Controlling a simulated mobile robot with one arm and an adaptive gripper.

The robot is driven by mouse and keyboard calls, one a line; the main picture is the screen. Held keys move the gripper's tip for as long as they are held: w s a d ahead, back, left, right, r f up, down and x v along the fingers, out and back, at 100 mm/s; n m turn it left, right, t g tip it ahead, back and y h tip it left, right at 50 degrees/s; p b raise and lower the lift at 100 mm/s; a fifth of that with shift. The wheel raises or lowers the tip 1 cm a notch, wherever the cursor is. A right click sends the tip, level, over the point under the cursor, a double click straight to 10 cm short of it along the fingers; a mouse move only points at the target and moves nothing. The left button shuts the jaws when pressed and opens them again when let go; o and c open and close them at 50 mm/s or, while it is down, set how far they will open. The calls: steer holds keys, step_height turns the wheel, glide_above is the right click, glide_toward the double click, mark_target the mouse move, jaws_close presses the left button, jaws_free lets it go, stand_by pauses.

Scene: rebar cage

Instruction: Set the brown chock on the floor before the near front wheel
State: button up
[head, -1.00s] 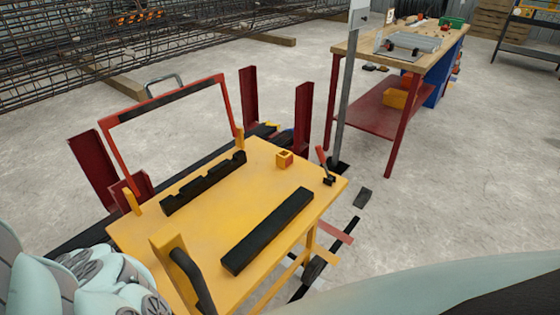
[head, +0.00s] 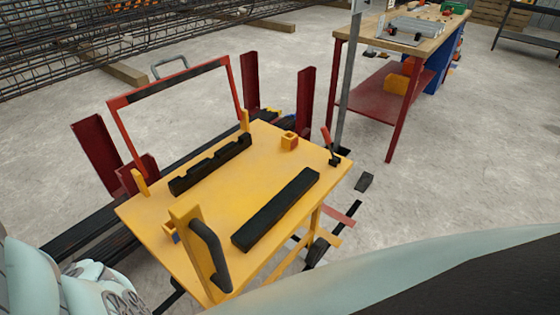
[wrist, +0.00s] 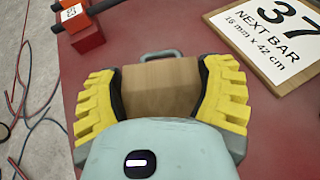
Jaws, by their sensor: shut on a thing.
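In the wrist view, my gripper (wrist: 160,92) has its yellow ridged fingers closed on both sides of the brown chock (wrist: 160,78), a plain wood-coloured block. A grey handle lies just beyond it over a red surface. Whether the chock touches that surface I cannot tell. In the head view, the yellow-topped cart (head: 220,196) stands on the concrete. A dark wheel (head: 316,252) shows low by its right leg, partly hidden; I cannot tell whether it is the near front one. Neither my gripper nor the chock shows in the head view.
A red block (wrist: 86,36) and a sign reading 37 (wrist: 272,38) flank the gripper in the wrist view. A workbench (head: 388,95) stands at the back right, with a grey post (head: 347,100) beside it. Small pieces lie by the cart's right side; floor further right is clear.

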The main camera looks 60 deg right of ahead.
steer(key=shift+f, duration=0.15)
steer(key=o, duration=1.2)
steer(key=shift+o, duration=0.2)
steer(key=shift+d+r, duration=0.1)
steer(key=shift+r, duration=0.1)
steer(key=shift+d+r, duration=0.1)
steer(key=shift+d, duration=0.1)
steer(key=p+v, duration=0.2)
steer(key=v, duration=0.9)
steer(key=shift+s, duration=0.25)
